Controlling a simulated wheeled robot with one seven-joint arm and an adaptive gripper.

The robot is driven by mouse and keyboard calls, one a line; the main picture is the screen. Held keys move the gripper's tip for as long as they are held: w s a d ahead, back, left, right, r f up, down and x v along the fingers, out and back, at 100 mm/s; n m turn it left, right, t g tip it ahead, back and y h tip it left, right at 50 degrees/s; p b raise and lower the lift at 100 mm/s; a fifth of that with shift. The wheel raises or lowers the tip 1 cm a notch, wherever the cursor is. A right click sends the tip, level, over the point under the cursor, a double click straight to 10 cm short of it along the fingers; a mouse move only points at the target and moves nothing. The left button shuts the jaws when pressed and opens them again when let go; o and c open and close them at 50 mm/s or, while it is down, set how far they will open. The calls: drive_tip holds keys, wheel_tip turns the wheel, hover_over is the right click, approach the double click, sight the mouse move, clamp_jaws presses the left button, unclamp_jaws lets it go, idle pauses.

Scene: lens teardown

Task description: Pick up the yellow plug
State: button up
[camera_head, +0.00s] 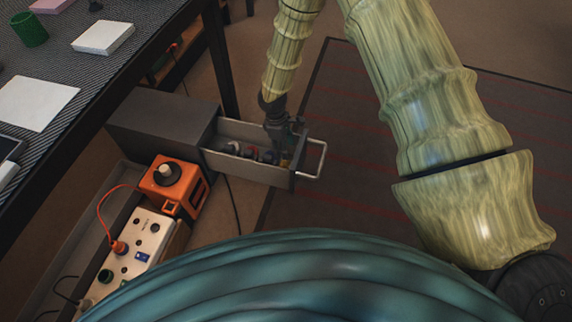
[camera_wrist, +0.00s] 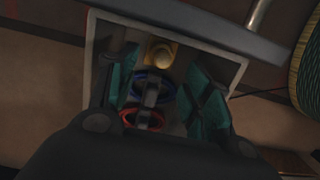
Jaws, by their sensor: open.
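The yellow plug (camera_wrist: 160,52) lies in the open drawer, near its front wall. My gripper is open and reaches down into the drawer. In the wrist view its two teal fingers (camera_wrist: 160,78) stand apart, left and right, with the plug between and just beyond their tips. I see no contact with the plug. Its lower part is in shadow.
The grey drawer (camera_head: 245,174) is pulled out of a dark cabinet (camera_head: 160,122) and has a front handle (camera_head: 319,160). A blue ring (camera_wrist: 168,83) and a red ring (camera_wrist: 130,117) lie inside.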

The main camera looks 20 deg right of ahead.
sight(286, 163)
drive_tip(key=shift+s+d+f+b, duration=0.15)
drive_tip(key=shift+f+b, duration=0.45)
drive_tip(key=shift+f, duration=0.55)
drive_tip(key=shift+s+d+f+b, duration=0.15)
drive_tip(key=shift+f+b, duration=0.4)
drive_tip(key=shift+f, duration=0.55)
drive_tip(key=shift+s+f+b, duration=0.2)
drive_tip(key=shift+f+b, duration=0.4)
drive_tip(key=shift+f, duration=0.55)
drive_tip(key=shift+c, duration=0.3)
clamp_jaws()
